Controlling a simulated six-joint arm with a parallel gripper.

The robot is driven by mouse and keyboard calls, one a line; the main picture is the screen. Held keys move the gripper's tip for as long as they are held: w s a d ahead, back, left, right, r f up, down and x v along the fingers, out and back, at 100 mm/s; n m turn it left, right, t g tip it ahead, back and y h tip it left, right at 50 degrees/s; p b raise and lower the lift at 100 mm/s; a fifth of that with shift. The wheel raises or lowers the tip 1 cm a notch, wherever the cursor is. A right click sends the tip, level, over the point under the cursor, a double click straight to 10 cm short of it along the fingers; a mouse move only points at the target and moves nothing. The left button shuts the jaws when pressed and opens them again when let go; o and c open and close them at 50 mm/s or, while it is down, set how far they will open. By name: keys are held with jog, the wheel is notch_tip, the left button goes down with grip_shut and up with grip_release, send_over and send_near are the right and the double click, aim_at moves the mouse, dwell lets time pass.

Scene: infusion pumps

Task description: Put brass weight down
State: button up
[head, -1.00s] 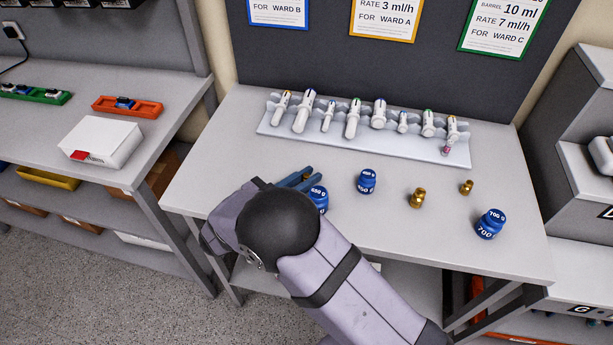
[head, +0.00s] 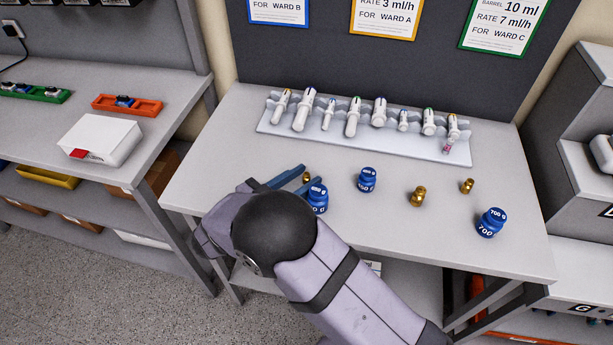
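A small brass weight (head: 306,177) shows at the fingertips of my gripper (head: 299,177), at the left part of the table, just behind a blue 650 g weight. It seems to stand on the tabletop, partly hidden by the fingers and the blue weight. My gripper's blue fingers are spread apart, one on its far side; the near finger is partly covered by my arm. Two other brass weights, a larger one (head: 418,196) and a smaller one (head: 467,186), stand upright to the right.
Blue weights stand close to my gripper (head: 318,198), at the middle (head: 366,180) and at the right front (head: 490,223). A pale rack (head: 360,143) of several syringes runs along the back of the table (head: 235,130). The tabletop between the middle weights is clear.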

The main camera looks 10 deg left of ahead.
jog(key=b+v, duration=0.2)
jog(key=v, duration=0.6)
jog(key=shift+s+a, duration=0.2)
jog(key=shift+s, duration=0.15)
jog(key=shift+o, duration=0.4)
jog(key=shift+v, duration=0.9)
jog(key=w+d+r+m+g+h+p, duration=0.1)
jog(key=w+d+r+m+g+p, duration=0.25)
jog(key=d+r+p, duration=0.5)
jog(key=w+d+r+m+g+h+p, duration=0.1)
jog(key=w+d+r+m+g+p, duration=0.15)
jog(key=w+d+r+p, duration=0.6)
jog(key=s+a+f+n+y, duration=0.2)
jog(key=f, duration=0.1)
jog(key=s+a+f+n+g+y+b, duration=0.1)
jog(key=s+a+f+n+y, duration=0.1)
jog(key=f, duration=0.1)
jog(key=s+a+f+n+g+y+b, duration=0.1)
jog(key=s+a+f+n+y, duration=0.1)
jog(key=a+f+y, duration=0.1)
jog(key=shift+s+f+n, duration=0.15)
jog(key=shift+s+n, duration=0.15)
jog(key=a+n, duration=0.1)
jog(key=a+n+y, duration=0.1)
jog(key=a, duration=0.1)
jog(key=a+f+n+y, duration=0.1)
jog(key=shift+a, duration=0.3)
